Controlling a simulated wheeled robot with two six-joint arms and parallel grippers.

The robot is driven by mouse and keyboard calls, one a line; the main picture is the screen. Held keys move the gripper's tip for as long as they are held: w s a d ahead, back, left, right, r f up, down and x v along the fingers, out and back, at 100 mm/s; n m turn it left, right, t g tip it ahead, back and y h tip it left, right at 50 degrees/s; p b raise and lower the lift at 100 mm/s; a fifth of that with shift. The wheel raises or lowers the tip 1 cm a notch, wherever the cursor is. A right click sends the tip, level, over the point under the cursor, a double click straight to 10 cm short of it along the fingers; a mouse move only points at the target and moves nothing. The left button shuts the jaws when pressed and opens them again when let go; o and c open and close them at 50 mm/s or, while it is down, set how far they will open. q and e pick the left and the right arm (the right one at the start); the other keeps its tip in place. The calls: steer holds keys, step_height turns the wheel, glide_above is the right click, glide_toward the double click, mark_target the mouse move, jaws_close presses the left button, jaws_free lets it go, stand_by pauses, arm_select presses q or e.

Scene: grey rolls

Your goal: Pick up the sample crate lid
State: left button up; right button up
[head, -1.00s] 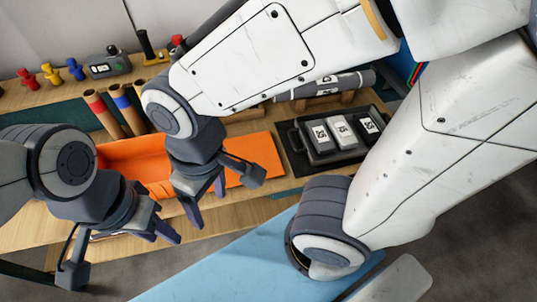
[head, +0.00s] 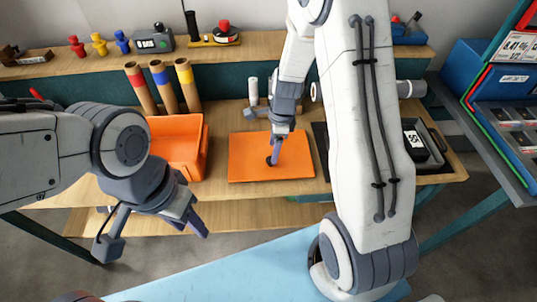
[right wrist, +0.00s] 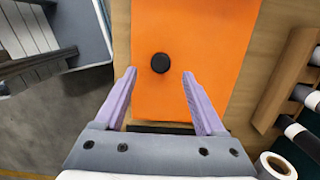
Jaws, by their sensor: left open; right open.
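The sample crate lid (head: 245,166) is a flat orange panel with a round black knob, lying on the wooden bench right of the open orange crate (head: 180,168). The lid fills the middle of the right wrist view (right wrist: 196,30), and its black knob (right wrist: 160,62) shows there. My right gripper (head: 274,156) is open above the lid. In the right wrist view its fingertips stand either side of the knob, apart from it. My left gripper (head: 156,246) is open and empty, in front of the bench, below the crate.
A black tray (head: 445,165) with a labelled block lies right of the lid, partly hidden by my right arm. Several cardboard tubes (head: 162,88) stand behind the crate. A shelf (head: 480,60) behind holds coloured knobs and a grey box (head: 152,40). A blue rack (head: 495,95) stands far right.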

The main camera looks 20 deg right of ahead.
mark_target(270, 152)
steer(key=shift+w+a+f, duration=0.1)
steer(key=shift+a+f, duration=0.05)
steer(key=shift+f, duration=0.9)
steer(key=shift+w+a+f, duration=0.1)
steer(key=shift+f, duration=0.95)
steer(key=shift+w+a+f, duration=0.1)
steer(key=shift+a+f, duration=0.05)
steer(key=shift+f, duration=0.9)
jaws_close()
